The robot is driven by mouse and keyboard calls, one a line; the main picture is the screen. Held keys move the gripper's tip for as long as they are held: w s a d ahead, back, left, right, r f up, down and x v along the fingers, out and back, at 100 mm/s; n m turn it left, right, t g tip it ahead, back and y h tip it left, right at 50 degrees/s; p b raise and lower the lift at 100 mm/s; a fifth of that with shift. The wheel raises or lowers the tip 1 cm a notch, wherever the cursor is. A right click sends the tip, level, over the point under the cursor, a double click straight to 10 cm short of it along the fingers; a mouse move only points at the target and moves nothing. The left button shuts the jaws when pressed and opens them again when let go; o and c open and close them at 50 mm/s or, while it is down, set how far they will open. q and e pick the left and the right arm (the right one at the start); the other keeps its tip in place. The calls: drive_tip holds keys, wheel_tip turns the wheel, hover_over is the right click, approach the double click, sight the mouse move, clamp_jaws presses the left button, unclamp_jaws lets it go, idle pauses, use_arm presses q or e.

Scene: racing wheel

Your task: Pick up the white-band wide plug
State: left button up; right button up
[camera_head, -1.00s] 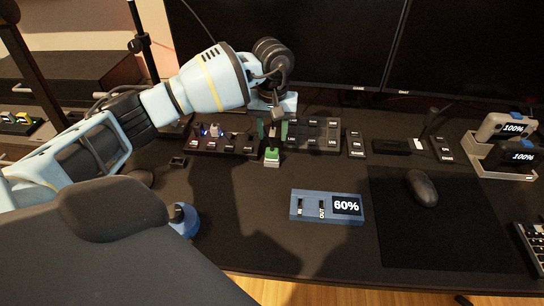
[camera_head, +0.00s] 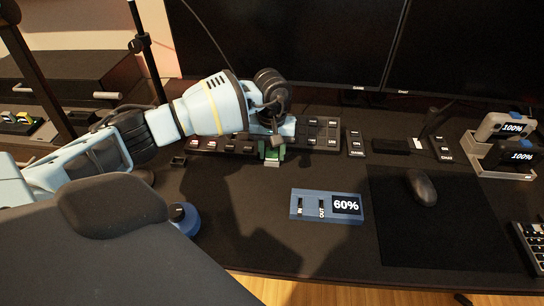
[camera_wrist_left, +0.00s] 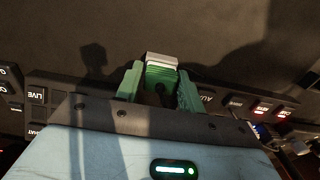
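The white-band wide plug (camera_wrist_left: 161,70) is a green block with a white band at its end, in the left wrist view. In the head view (camera_head: 272,158) it lies at the front edge of the dark labelled panels, partly hidden by my left gripper. My left gripper (camera_head: 272,152) is lowered around it. In the left wrist view the green fingers (camera_wrist_left: 160,88) stand one on each side of the plug, spread about its width, very close to its sides. Whether they touch it is hard to tell. My right gripper is not in view.
A blue box (camera_head: 328,206) reading 60% lies in front, to the right. A mouse (camera_head: 421,187) rests on a dark mat (camera_head: 440,240). Dark labelled panels (camera_head: 320,132) flank the gripper below the monitors. Two 100% devices stand in a holder (camera_head: 490,170) at the far right.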

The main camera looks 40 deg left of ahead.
use_arm(q)
drive_tip(key=c, duration=0.6)
drive_tip(key=shift+o, duration=0.2)
drive_tip(key=shift+r, duration=0.1)
